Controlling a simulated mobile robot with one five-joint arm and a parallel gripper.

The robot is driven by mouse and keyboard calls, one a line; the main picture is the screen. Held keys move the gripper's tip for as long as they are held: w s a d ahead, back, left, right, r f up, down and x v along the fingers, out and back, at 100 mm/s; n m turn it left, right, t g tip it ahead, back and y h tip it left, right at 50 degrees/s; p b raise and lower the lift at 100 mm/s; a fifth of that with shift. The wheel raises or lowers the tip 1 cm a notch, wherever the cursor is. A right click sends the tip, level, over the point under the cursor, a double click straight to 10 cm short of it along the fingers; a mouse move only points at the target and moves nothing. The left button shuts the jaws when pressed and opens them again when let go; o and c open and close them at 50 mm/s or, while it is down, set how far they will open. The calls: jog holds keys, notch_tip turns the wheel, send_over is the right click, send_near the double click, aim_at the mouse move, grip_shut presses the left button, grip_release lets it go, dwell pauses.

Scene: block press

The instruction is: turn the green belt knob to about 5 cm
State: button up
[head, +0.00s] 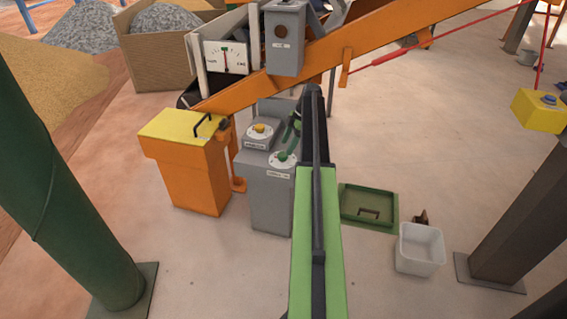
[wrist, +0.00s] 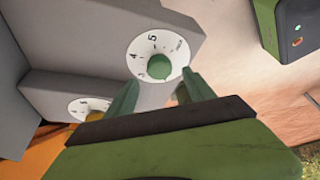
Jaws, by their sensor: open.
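The green belt knob (head: 282,156) sits on a white dial on the sloped top of a grey control box (head: 270,208). In the wrist view the green knob (wrist: 160,67) is at the centre of its dial, whose numbers include 4 and 5; I cannot read where the knob points. My gripper (wrist: 158,88) is open, with its two green fingers reaching toward the lower edge of the dial on either side. I cannot tell whether they touch the knob. In the head view my gripper (head: 297,130) is partly hidden behind my arm.
A yellow knob (head: 260,128) on a second dial is up and left on the grey box. An orange box with a yellow lid (head: 175,125) stands to the left. A green tray (head: 368,222) and white bin (head: 420,252) are on the floor at right. A gauge (head: 226,60) is behind.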

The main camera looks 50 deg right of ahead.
aim_at(283, 154)
jog(key=b+x, duration=0.2)
jog(key=x, duration=0.2)
jog(key=shift+f+b, duration=0.35)
jog(key=shift+b, duration=0.05)
jog(key=shift+r, duration=0.1)
jog(key=c, duration=1.3)
jog(key=shift+c, duration=0.2)
